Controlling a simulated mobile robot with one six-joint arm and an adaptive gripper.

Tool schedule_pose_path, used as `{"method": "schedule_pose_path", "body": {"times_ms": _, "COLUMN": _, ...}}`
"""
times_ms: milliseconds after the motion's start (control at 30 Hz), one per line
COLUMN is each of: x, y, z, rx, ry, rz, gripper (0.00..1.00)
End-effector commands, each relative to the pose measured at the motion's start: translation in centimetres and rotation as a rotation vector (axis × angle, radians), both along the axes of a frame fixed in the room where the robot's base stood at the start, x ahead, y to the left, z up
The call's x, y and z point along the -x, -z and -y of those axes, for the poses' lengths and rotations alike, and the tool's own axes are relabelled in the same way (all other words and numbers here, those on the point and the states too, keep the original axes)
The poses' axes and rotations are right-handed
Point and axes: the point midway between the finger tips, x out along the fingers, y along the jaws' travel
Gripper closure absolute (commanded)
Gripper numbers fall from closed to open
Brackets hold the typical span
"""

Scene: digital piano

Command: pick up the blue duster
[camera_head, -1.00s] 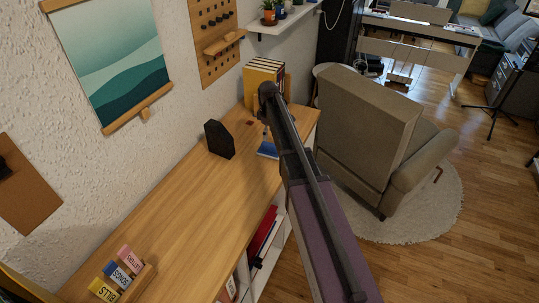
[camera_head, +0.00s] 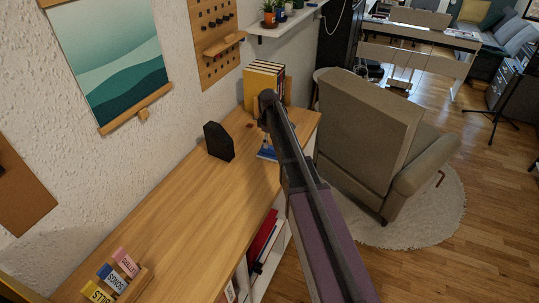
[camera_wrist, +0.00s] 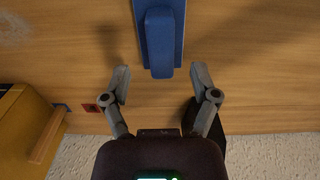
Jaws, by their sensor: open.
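The blue duster (camera_wrist: 163,42) lies on the wooden top, seen from above in the wrist view, with its far part cut off by the top edge. A blue piece that looks like it also shows in the head view (camera_head: 266,153), partly hidden by my arm. My gripper (camera_wrist: 159,78) is open and empty. Its two fingers are spread to either side of the duster's near end, which is at about fingertip level in the picture. I cannot tell the height gap between them.
A black angular block (camera_head: 218,141) stands left of the duster. Yellow books (camera_head: 263,80) stand at the far end of the wooden top (camera_head: 190,205). A small red item (camera_wrist: 93,108) lies near the books. Labelled blocks (camera_head: 115,278) sit at the near end. An armchair (camera_head: 365,125) stands to the right.

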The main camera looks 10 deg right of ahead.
Motion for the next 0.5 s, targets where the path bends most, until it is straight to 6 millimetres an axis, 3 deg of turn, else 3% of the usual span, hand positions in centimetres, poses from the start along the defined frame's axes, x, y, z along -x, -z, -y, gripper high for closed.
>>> {"method": "schedule_pose_path", "body": {"times_ms": 500, "x": 0.4, "y": 4.1, "z": 0.3, "rx": 0.000, "ry": 0.001, "rz": 0.000, "gripper": 0.23}}
